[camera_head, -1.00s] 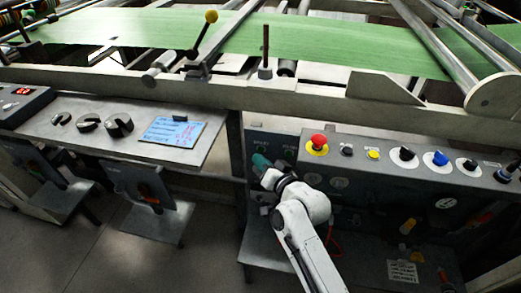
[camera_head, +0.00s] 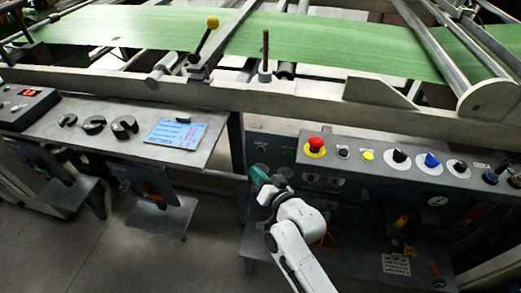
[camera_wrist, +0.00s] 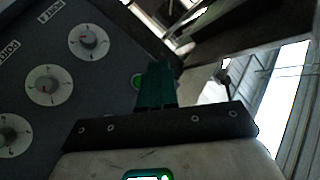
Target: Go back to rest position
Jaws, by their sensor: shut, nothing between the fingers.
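My gripper (camera_head: 257,175) is in front of the dark control panel (camera_head: 385,170), at the panel's left end in the head view. Its teal fingers also show in the wrist view (camera_wrist: 154,85), pressed together with nothing between them. Behind them in the wrist view is a panel face with round white dials (camera_wrist: 49,85). My white arm reaches up to the gripper from the bottom of the head view. I cannot tell the exact gap between fingertips and panel.
The panel top carries a red mushroom button (camera_head: 315,144), a yellow button (camera_head: 368,156) and a blue knob (camera_head: 431,160). A grey shelf (camera_head: 75,131) at left holds several dark round pieces and a blue note (camera_head: 175,134). Green sheet (camera_head: 330,45) runs across the machine above.

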